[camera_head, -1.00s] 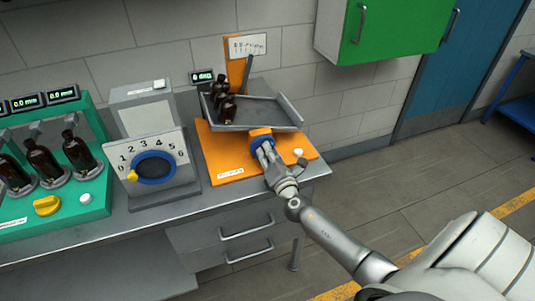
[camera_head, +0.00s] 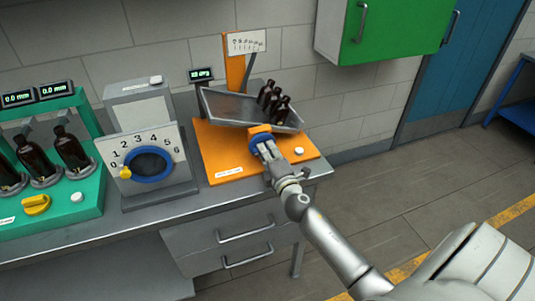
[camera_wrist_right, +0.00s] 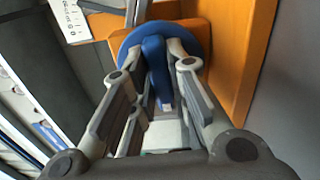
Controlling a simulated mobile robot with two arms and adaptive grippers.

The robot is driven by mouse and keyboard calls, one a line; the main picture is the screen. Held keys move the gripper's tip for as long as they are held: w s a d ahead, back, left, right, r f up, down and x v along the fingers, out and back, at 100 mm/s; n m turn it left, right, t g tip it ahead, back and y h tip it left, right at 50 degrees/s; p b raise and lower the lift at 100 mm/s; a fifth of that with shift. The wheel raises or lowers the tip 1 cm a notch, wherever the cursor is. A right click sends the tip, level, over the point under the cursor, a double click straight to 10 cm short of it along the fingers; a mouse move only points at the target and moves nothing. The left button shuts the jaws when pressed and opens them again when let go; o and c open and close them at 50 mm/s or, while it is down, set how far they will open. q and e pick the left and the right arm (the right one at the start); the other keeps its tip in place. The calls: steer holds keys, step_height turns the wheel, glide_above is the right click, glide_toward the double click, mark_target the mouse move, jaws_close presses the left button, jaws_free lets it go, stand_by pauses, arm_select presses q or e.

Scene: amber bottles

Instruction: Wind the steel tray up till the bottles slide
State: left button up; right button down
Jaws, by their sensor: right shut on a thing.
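The steel tray (camera_head: 232,106) is tilted on its orange stand (camera_head: 225,165), its left end higher than its right. The dark amber bottles (camera_head: 273,98) stand, leaning, at the tray's lower right end. My right gripper (camera_head: 265,146) is shut on the blue knob (camera_head: 256,139) at the stand's front. The wrist view shows the blue knob (camera_wrist_right: 130,42), with its upright grip bar between the fingers (camera_wrist_right: 164,85). My left gripper is out of view.
A small display (camera_head: 201,75) and a scale card (camera_head: 247,41) are behind the tray. A grey dial box (camera_head: 150,120) stands left of it, then a green rack (camera_head: 85,205) with more amber bottles. A white button (camera_head: 299,151) is on the stand's right.

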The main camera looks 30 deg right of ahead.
steer(key=shift+m, duration=0.4)
steer(key=c, duration=1.4)
jaws_free()
steer(key=v, duration=1.2)
steer(key=shift+d, duration=0.1)
steer(key=shift+f, duration=0.1)
